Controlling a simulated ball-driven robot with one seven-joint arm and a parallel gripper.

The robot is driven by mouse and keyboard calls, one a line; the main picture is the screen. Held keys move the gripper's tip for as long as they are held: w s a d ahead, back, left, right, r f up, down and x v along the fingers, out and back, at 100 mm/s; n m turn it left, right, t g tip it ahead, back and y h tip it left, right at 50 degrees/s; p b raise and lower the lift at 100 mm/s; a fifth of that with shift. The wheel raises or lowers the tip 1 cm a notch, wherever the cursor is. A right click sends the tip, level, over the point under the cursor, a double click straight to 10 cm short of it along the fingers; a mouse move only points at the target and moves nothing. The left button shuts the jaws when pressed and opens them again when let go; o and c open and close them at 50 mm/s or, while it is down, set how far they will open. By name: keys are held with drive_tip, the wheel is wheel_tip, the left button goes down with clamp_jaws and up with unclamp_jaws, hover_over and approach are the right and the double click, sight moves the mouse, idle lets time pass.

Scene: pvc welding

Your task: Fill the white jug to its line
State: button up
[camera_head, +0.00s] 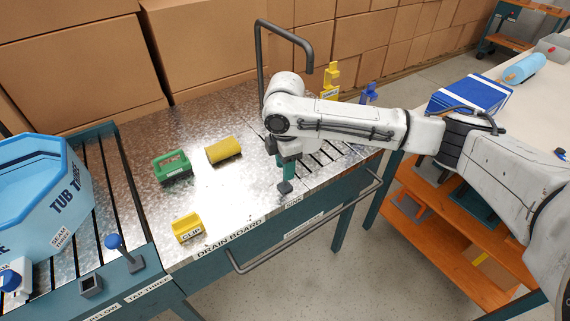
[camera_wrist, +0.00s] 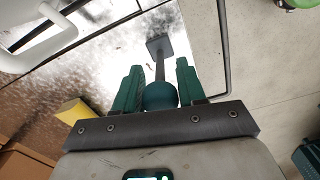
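My gripper (camera_head: 286,172) is at the front edge of the drain board (camera_head: 207,200), pointing down. In the wrist view, its two green fingers (camera_wrist: 158,85) stand on either side of a teal ball knob (camera_wrist: 160,97), which fills the gap between them. The knob is on a dark stem that runs to a square dark plate (camera_wrist: 159,45); that dark base (camera_head: 285,188) also shows under the fingers in the head view. A dark gooseneck spout (camera_head: 285,35) rises behind my arm. I cannot make out the white jug; my arm hides part of the slatted area below the spout.
A green box-like object (camera_head: 172,166), a yellow cylinder (camera_head: 223,150) and a yellow clip block (camera_head: 187,228) lie on the board. A light blue tub (camera_head: 45,190) and a blue-knobbed lever (camera_head: 114,242) stand left. A rail runs along the front. Cardboard boxes (camera_head: 210,45) line the back.

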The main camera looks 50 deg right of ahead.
clamp_jaws()
drive_tip(key=shift+s, duration=0.1)
drive_tip(key=shift+s+a+f+t+b, duration=0.2)
drive_tip(key=shift+s+f+t+b, duration=0.1)
drive_tip(key=shift+s+t+b, duration=0.4)
drive_tip(key=shift+r+t+h, duration=0.15)
drive_tip(key=shift+t+h, duration=0.15)
drive_tip(key=shift+t, duration=0.2)
drive_tip(key=shift+o, duration=1.9)
unclamp_jaws()
drive_tip(key=shift+r, duration=0.15)
drive_tip(key=v, duration=1)
drive_tip(key=shift+r, duration=0.3)
